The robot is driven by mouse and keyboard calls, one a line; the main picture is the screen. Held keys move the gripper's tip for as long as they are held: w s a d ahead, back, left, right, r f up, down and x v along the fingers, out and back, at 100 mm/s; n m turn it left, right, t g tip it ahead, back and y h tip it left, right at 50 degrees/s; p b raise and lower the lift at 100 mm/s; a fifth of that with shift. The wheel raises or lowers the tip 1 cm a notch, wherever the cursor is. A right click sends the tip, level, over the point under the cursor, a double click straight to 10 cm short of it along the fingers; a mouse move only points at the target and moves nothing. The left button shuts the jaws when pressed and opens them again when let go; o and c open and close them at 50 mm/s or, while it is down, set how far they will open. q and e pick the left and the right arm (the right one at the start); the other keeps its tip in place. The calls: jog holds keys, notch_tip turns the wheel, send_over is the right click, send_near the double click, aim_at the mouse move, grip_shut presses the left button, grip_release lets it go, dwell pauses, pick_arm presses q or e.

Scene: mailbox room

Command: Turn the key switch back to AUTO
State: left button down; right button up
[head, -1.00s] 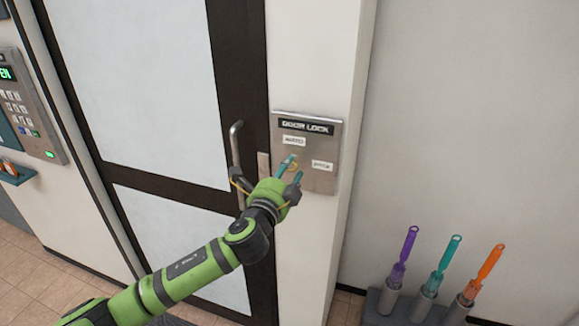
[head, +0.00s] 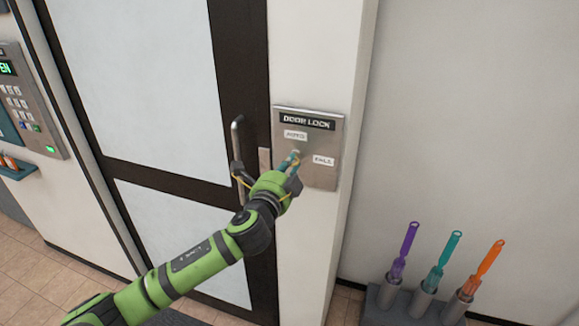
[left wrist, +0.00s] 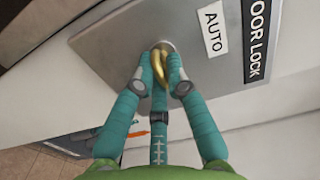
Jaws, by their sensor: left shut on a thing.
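The metal DOOR LOCK panel (head: 322,178) is on the white wall right of the door. It carries an AUTO label (head: 296,135) above and a second label (head: 324,160), too blurred to read surely, at the right. A gold key (left wrist: 160,60) sits in the switch on the panel. My left gripper (head: 294,158) is at the panel below the AUTO label. In the left wrist view its teal fingers (left wrist: 160,76) are shut on the key, one on each side. The key's exact angle is partly hidden by the fingers. My right gripper is not in view.
The door handle (head: 238,145) stands out just left of my left gripper. A keypad unit (head: 35,100) is on the wall at far left. A grey rack (head: 381,297) with purple, teal and orange tools stands on the floor at lower right.

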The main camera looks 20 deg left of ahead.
pick_arm(q)
jog(key=shift+f+n, duration=0.1)
jog(key=shift+n, duration=0.5)
jog(key=n+b, duration=0.1)
jog(key=n, duration=0.2)
jog(key=shift+d+n, duration=0.1)
jog(key=shift+n, duration=0.2)
jog(key=n, duration=0.4)
jog(key=shift+b, duration=0.3)
jog(key=n, duration=0.4)
jog(key=shift+d+r, duration=0.1)
jog(key=shift+r, duration=0.15)
jog(key=shift+r+n+p, duration=0.1)
jog(key=shift+n+p, duration=0.6)
jog(key=shift+n, duration=1.5)
jog(key=c, duration=1.2)
grip_release()
jog(key=shift+c, duration=0.2)
